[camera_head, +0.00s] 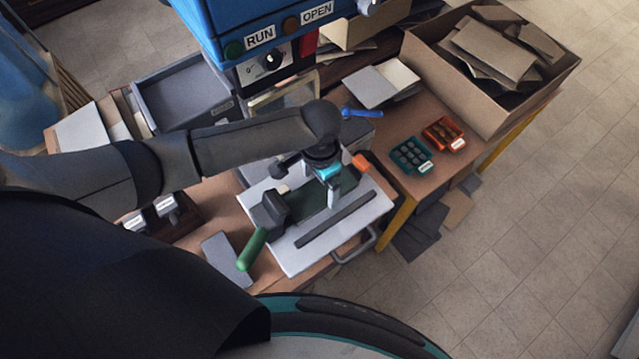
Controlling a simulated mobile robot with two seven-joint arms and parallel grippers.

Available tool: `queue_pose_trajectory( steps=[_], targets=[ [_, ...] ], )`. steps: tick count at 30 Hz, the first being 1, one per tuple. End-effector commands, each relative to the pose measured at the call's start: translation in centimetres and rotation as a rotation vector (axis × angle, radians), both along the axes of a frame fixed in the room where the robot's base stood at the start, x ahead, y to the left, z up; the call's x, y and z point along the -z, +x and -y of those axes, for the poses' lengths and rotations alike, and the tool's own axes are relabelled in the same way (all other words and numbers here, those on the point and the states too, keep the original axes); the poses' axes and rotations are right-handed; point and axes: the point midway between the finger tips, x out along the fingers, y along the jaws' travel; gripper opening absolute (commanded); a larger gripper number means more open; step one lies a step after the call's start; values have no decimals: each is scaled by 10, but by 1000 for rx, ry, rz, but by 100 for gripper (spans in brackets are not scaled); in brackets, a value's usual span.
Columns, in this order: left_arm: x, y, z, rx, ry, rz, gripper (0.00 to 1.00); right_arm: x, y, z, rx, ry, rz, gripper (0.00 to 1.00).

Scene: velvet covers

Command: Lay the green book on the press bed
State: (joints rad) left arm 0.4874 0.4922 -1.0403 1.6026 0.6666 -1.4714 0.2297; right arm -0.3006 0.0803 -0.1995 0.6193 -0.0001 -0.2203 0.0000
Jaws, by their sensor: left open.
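The green book (308,205) is dark green and appears to lie flat on the light-coloured press bed (300,258). A dark clamp with a green handle (252,249) stands at the left of the bed and hides part of the book. A dark bar (335,219) lies along the front of the bed. My left gripper (332,198), with a teal band, points down over the right part of the book, its jaws open. Whether its fingertips touch the book I cannot tell. My arm hides the back of the bed. My right gripper is out of view.
A blue machine with RUN and OPEN labels (262,38) stands behind. An orange block (361,162) is at the bed's back right. Teal (411,157) and orange (443,134) trays and a cardboard box (425,70) lie right. A grey slab (228,257) lies left of the bed.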

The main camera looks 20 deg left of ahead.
Motion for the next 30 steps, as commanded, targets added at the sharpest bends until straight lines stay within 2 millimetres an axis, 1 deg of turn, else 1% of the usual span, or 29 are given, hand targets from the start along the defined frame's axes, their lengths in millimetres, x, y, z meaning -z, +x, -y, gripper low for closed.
queue_pose_trajectory(
  steps=[1,9,12,15,20,30],
  targets=[
    [-11,1,0,1,-1,3,100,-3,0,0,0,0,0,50],
    [-69,1,0,2,-1,4,100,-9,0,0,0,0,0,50],
    [-84,1,0,1,0,4,100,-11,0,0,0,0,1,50],
    [-95,1,0,0,0,4,100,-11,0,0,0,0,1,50],
    [-101,0,-1,0,1,1,100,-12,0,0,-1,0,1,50],
    [-101,0,-1,0,1,1,100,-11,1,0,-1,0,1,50]
  ],
)
